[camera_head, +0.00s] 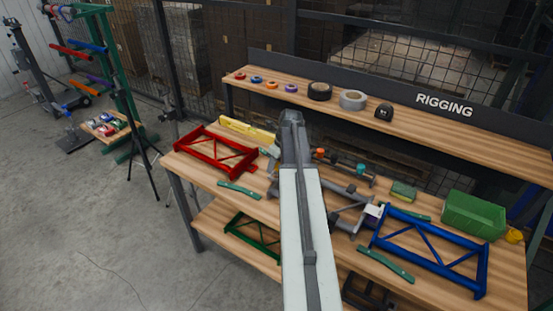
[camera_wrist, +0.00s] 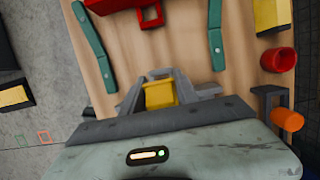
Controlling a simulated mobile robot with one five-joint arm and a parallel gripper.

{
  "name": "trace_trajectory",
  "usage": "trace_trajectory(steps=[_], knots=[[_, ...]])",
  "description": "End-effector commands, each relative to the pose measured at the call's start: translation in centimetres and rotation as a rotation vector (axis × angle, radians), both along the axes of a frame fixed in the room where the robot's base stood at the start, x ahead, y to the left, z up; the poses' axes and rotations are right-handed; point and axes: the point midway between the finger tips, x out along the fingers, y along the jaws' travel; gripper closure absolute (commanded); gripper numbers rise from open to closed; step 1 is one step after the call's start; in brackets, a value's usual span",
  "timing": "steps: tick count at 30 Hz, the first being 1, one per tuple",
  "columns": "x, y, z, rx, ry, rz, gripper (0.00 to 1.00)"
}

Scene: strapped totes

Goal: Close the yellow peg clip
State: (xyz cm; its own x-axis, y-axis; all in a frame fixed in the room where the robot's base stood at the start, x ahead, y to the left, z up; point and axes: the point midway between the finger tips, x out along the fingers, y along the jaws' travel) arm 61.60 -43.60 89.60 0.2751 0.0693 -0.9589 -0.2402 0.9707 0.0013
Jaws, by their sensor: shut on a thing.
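A yellow block (camera_wrist: 160,94), which I take to be the yellow peg clip, sits between the grey fingers of my gripper (camera_wrist: 165,92) in the wrist view. The fingers are shut on it. Only its end shows, and the gripper body hides the rest, so I cannot tell whether the clip is open or closed. In the head view my arm covers most of the gripper and I cannot make out the clip. My gripper is over the bench, close to the red frame (camera_head: 215,150).
Green strips (camera_head: 240,190) lie beside the red frame on the wooden bench. A yellow bar (camera_head: 247,131) lies behind it. A blue frame (camera_head: 430,250) and green bin (camera_head: 473,215) stand at right. In the wrist view a red cup (camera_wrist: 281,61) and orange knob (camera_wrist: 288,120) are right of my gripper.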

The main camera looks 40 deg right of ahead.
Motion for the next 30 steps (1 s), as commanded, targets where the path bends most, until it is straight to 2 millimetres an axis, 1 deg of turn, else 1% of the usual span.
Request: trace_trajectory(steps=[1, 3, 9, 15, 22, 30], knots=[[0.6, -0.2, 0.0, -0.013, 0.038, 0.001, 1.00], [0.7, -0.2, -0.3, -0.029, 0.100, 0.002, 1.00], [0.9, -0.1, -1.1, -0.069, 0.259, 0.001, 1.00], [0.9, 0.0, -1.7, -0.099, 0.380, 0.001, 1.00], [0.9, 0.0, -1.9, -0.119, 0.464, 0.001, 1.00], [0.8, 0.1, -1.9, -0.128, 0.495, 0.000, 1.00]])
